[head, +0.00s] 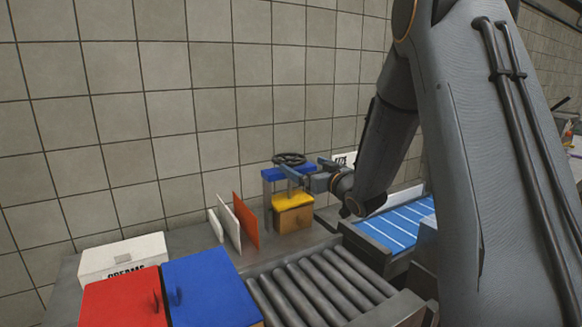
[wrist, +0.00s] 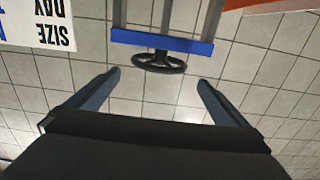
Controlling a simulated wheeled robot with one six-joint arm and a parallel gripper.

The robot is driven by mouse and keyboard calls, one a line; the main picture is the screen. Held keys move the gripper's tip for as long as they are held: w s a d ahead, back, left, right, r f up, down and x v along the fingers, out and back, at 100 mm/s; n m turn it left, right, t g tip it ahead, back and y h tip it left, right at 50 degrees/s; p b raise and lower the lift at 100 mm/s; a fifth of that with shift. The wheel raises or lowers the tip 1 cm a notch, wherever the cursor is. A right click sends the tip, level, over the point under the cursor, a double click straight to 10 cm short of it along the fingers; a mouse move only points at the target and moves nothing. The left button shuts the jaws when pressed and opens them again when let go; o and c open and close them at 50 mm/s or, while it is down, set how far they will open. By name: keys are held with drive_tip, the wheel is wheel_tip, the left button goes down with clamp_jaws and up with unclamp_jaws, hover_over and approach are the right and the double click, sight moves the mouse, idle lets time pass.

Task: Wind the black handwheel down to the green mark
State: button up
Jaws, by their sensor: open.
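The black handwheel (head: 289,159) sits on top of a blue crossbar (head: 278,174) of a small press frame against the tiled wall. In the wrist view the handwheel (wrist: 160,62) shows beside the blue bar (wrist: 163,41), ahead of my fingers. My gripper (wrist: 160,82) is open and empty, its two fingers spread to either side of the wheel and apart from it. In the head view my gripper (head: 300,175) is close to the right side of the frame. A yellow-topped wooden block (head: 292,213) stands under the bar. I cannot make out a green mark.
White and orange upright panels (head: 246,220) stand left of the press. A roller conveyor (head: 310,285) and a blue belt (head: 400,225) lie in front and to the right. Red (head: 125,298) and blue (head: 208,285) lidded boxes and a white box (head: 124,257) are at front left.

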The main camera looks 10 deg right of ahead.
sight(291, 159)
drive_tip(key=shift+w+f, duration=0.3)
drive_tip(key=shift+p+x, duration=1.05)
drive_tip(key=shift+x, duration=2.8)
drive_tip(key=c, duration=0.8)
drive_tip(key=shift+o, duration=0.3)
drive_tip(key=m+h+b, duration=0.1)
drive_tip(key=h+b, duration=0.1)
drive_tip(key=shift+a+m+t+h, duration=0.3)
drive_tip(key=shift+m+h, duration=0.1)
drive_tip(key=shift+m+h+b, duration=0.6)
drive_tip(key=shift+h, duration=0.3)
drive_tip(key=shift+r, duration=0.1)
